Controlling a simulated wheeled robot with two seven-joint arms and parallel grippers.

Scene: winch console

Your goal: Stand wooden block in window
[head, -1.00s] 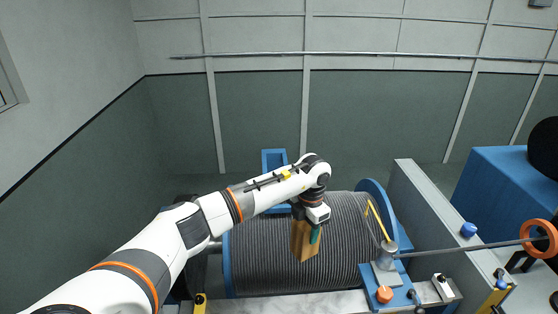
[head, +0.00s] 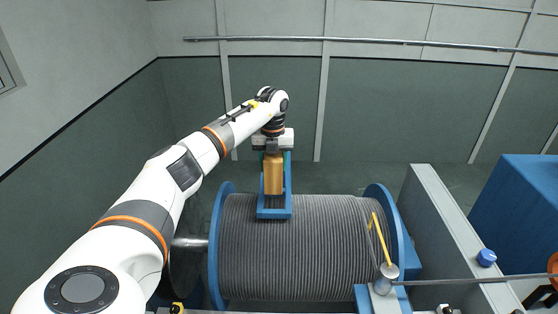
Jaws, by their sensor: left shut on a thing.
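The wooden block (head: 273,178) is a tan upright piece in the head view. My left gripper (head: 272,154) is shut on its upper end and points down. The window, a blue rectangular frame (head: 288,180), stands at the far side of the cable drum (head: 300,250). The block overlaps the frame's opening in the picture, with its lower end above the frame's bottom bar (head: 273,213). I cannot tell whether the block is inside the opening or in front of it. Part of the frame is hidden behind the block and gripper. My right gripper is not in view.
The drum has blue flanges (head: 215,245) at both sides. A grey post with a yellow lever (head: 381,238) stands at its front right. A grey wall (head: 440,215) and a blue cabinet (head: 515,210) are farther right. A grey rod (head: 470,279) runs across the right.

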